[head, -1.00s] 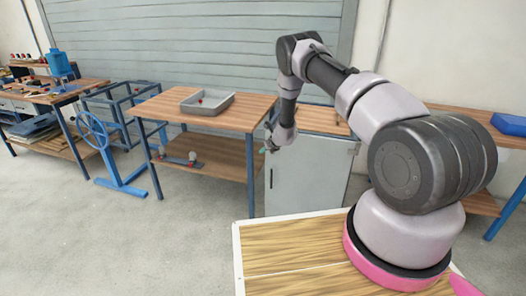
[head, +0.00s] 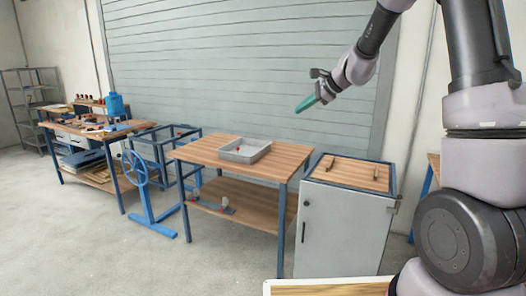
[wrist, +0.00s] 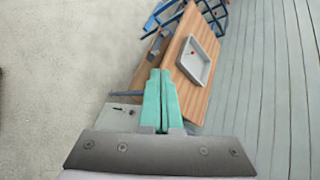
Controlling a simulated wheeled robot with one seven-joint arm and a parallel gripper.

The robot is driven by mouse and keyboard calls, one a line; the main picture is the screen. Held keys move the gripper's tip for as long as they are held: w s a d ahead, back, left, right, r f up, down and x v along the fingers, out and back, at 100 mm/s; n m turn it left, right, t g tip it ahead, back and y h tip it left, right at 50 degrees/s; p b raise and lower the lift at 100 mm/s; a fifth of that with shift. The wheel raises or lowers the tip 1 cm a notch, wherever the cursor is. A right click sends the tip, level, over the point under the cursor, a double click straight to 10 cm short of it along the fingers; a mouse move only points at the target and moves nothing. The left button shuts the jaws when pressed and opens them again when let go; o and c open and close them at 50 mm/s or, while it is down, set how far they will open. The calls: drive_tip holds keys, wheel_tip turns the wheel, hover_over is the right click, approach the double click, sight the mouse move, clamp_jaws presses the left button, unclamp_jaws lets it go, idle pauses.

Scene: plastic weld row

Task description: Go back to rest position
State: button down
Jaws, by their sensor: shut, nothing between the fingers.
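My gripper (head: 306,104) has teal fingers, shut with nothing between them. In the head view it hangs in the air in front of the shutter wall, above and to the right of the middle table, pointing down and left. It touches nothing there. In the wrist view the shut fingers (wrist: 160,100) lie side by side, with the table (wrist: 200,94) beyond them. My arm comes in from the right of the head view, its upper part raised.
A grey tray (head: 245,151) with a small red thing in it sits on the wooden table (head: 200,153). A grey cabinet (head: 340,225) with a wooden top stands right of it. A blue handwheel stand (head: 146,195) and a workbench (head: 62,127) are left. Floor in front is clear.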

drive_tip(key=s+d+r+n+h, duration=0.15)
drive_tip(key=s+r+n, duration=0.3)
drive_tip(key=s, duration=0.55)
drive_tip(key=s+d+r+n, duration=0.3)
drive_tip(key=s+r, duration=0.2)
drive_tip(key=s, duration=0.5)
drive_tip(key=s+d+n+h, duration=0.2)
drive_tip(key=s+d, duration=0.1)
drive_tip(key=s, duration=0.4)
drive_tip(key=s+d+n+h, duration=0.2)
drive_tip(key=s+d, duration=0.1)
drive_tip(key=s, duration=0.5)
drive_tip(key=shift+d+f, duration=0.4)
drive_tip(key=shift+f, duration=0.05)
